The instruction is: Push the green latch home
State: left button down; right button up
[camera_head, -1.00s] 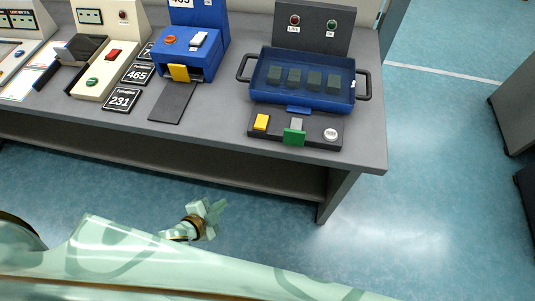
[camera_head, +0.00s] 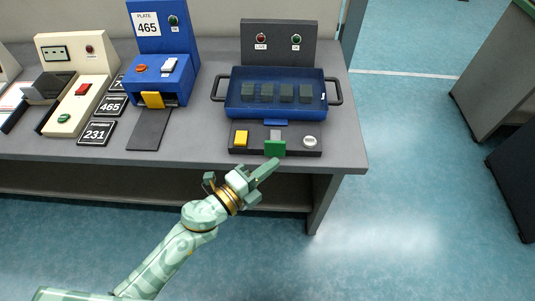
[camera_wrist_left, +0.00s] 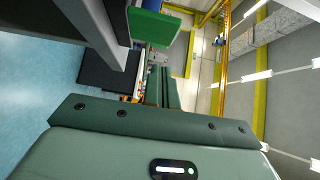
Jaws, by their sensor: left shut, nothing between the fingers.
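The green latch (camera_head: 274,148) sits at the front edge of the dark gate panel, below a small grey block (camera_head: 275,135). It also shows as a green block at the top of the left wrist view (camera_wrist_left: 153,27). My left gripper (camera_head: 267,170) is shut and empty. Its fingertips are just in front of and below the latch in the head view, and I cannot tell whether they touch it. In the left wrist view the closed fingers (camera_wrist_left: 160,90) point towards the latch. My right gripper is not in view.
A blue tray (camera_head: 230,112) with several dark green blocks stands behind the panel. A yellow button (camera_head: 241,138) and a white round button (camera_head: 310,142) flank the latch. A blue plate machine (camera_head: 160,78) stands to the left. The table's front edge (camera_head: 345,166) is close to my gripper.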

aim_at(267, 142)
pick_arm(q)
jog(key=shift+w+a, duration=0.15)
jog(key=shift+w, duration=1.6)
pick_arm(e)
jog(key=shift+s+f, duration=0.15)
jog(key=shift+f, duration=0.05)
pick_arm(q)
jog(key=w, duration=0.3)
jog(key=shift+w+b, duration=0.2)
jog(key=shift+b, duration=0.2)
jog(key=shift+w+a, duration=0.1)
jog(key=shift+w, duration=0.05)
jog(key=shift+r, duration=0.15)
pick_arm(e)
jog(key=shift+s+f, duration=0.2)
